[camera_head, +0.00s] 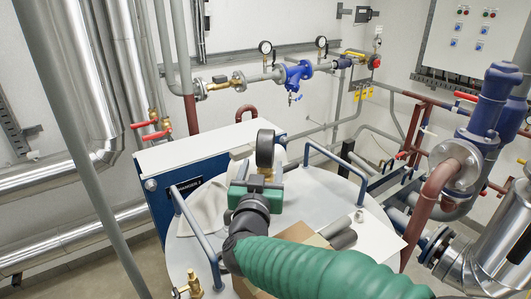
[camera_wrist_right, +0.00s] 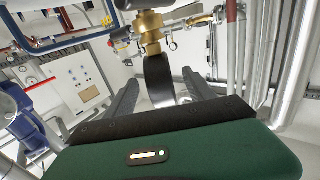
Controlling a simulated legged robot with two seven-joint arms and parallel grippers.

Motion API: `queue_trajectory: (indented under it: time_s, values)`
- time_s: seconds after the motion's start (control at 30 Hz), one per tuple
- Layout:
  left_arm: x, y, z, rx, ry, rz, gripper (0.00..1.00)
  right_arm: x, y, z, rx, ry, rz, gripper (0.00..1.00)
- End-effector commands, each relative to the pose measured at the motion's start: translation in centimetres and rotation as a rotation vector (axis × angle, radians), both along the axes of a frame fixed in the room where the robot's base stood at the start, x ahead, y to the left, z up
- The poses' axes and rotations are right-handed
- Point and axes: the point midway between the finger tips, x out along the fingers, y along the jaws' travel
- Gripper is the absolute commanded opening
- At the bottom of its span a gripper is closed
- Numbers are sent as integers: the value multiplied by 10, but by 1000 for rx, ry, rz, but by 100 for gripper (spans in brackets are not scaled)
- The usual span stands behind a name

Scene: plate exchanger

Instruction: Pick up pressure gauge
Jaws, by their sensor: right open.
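A pressure gauge (camera_head: 265,149) with a dark round case stands above my right gripper (camera_head: 258,180) over the round table (camera_head: 375,222) in the head view. In the right wrist view its dark case (camera_wrist_right: 158,80) shows edge-on, with a brass stem (camera_wrist_right: 151,32). It lies between the two dark fingers of my right gripper (camera_wrist_right: 160,77). The fingers are apart, with a visible gap beside the case. My green gripper body hides part of the table and the gauge's lower end in the head view. My left gripper is not in view.
Blue rails (camera_head: 196,225) rise at the table's edge. A brass fitting (camera_head: 190,285) is at the front left. Two more gauges (camera_head: 265,47) (camera_head: 321,42) sit on the wall piping.

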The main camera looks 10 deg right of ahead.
Motion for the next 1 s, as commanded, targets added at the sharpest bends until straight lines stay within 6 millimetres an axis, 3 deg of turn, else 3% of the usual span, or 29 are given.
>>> queue_trajectory:
  time_s: [0.43, 0.7, 1.0]
  values:
    - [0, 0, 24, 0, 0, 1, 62, 59, -28, 5, 2, -1, 1, 63]
    - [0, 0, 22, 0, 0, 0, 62, 64, -28, 3, 0, -2, 2, 63]
    - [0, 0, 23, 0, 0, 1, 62, 63, -28, 4, 0, -2, 3, 23]
